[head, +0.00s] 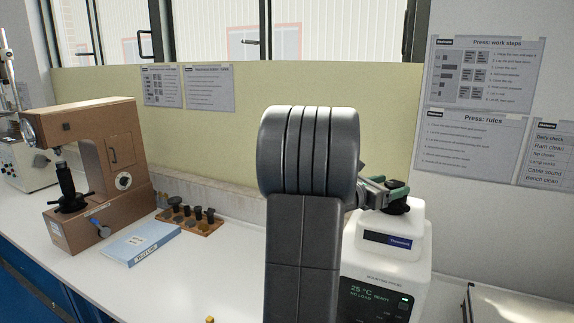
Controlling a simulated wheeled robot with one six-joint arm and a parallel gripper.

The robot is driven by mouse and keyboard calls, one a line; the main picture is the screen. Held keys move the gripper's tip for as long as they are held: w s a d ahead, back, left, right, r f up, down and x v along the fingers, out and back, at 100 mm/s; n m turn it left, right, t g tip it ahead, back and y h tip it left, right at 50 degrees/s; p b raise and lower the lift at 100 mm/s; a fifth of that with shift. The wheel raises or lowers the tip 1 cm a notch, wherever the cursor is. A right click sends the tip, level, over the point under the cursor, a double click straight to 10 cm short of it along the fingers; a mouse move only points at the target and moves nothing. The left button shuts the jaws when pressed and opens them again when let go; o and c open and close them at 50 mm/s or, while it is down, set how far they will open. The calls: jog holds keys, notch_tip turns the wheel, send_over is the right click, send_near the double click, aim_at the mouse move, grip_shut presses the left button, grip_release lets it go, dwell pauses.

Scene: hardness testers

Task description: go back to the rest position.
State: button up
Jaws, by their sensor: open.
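My arm fills the middle of the head view. My gripper (392,191) shows partly behind it, at its right side, with green pads on its fingers. It is open, close to the dark round top of a white press unit (405,222). I cannot tell whether the fingers touch that top. Part of the gripper is hidden by my arm.
A brown hardness tester (105,160) stands on the white bench (190,285) at the left. A blue booklet (140,243) and a wooden rack (196,224) of dark pieces lie beside it. A display (375,300) reads 25 °C. Windows and wall sheets are behind.

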jog(key=shift+p+x, duration=0.3)
jog(key=shift+x, duration=0.8)
jog(key=shift+d+r+n+t, duration=0.1)
jog(key=shift+r+n+t, duration=0.05)
jog(key=shift+n+t, duration=0.2)
jog(key=shift+n+t+y+p, duration=0.25)
jog(key=shift+t+y+p, duration=0.2)
jog(key=shift+y+p, duration=0.05)
jog(key=b+v, duration=0.5)
jog(key=v, duration=0.8)
jog(key=w+d+r+m+g+h+b, duration=0.4)
jog(key=w+d+r+m+g, duration=0.4)
jog(key=r+g, duration=0.4)
jog(key=shift+w+d+r+m+g+h, duration=0.25)
jog(key=shift+w+d+m+g+h, duration=0.25)
jog(key=shift+g, duration=0.4)
jog(key=shift+s+a+r, duration=0.1)
jog(key=shift+s+a, duration=0.05)
jog(key=shift+s, duration=0.05)
